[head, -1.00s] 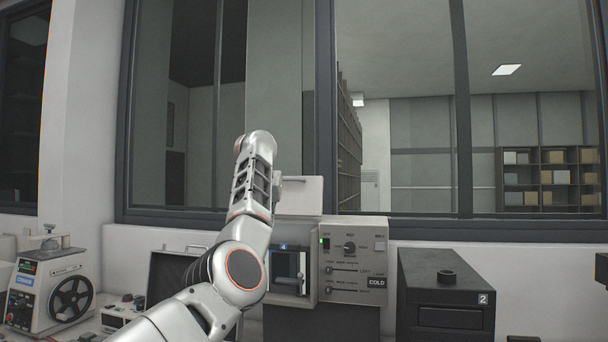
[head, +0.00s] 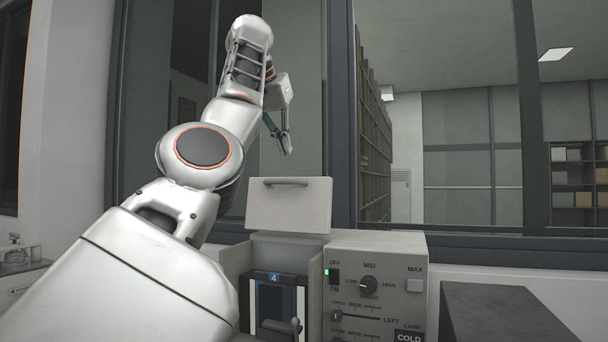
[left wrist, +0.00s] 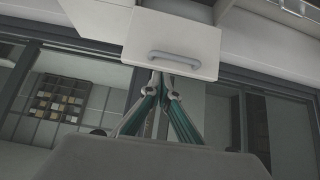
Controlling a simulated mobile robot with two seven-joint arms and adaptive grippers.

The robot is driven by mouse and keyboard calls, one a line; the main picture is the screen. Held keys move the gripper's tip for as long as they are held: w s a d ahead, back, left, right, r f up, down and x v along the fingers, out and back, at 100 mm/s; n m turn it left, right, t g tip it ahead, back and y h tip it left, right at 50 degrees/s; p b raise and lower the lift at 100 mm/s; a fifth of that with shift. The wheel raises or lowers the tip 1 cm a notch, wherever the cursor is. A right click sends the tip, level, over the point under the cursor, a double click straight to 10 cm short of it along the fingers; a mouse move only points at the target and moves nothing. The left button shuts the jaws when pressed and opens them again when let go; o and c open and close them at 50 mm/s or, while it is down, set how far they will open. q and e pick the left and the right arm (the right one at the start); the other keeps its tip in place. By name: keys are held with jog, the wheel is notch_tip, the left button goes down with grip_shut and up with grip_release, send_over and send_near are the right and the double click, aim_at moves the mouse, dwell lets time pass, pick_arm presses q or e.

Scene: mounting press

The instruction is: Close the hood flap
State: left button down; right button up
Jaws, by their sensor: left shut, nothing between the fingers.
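The hood flap (head: 289,208) is a pale panel standing raised above the press (head: 375,285), with a grey bar handle (head: 286,183) near its upper edge. My left gripper (head: 288,147) is shut and empty, above the flap and its handle in the head view, with a visible gap between them. In the left wrist view the flap (left wrist: 172,38) and its handle (left wrist: 175,58) show beyond the fingertips (left wrist: 163,76). The fingers are drawn together there and hold nothing. The fingertips overlap the flap's edge in that view; contact cannot be told. My right gripper is not in view.
Below the flap is an opening marked 4 (head: 274,279) with a dark lever (head: 282,326). The control panel (head: 400,270) is right of it, with a dark box (head: 510,310) farther right. A framed window (head: 345,120) stands behind.

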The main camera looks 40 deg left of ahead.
pick_arm(q)
jog(key=x, duration=0.8)
jog(key=shift+w+a+f, duration=0.15)
jog(key=shift+w, duration=0.1)
jog(key=shift+w+f, duration=0.25)
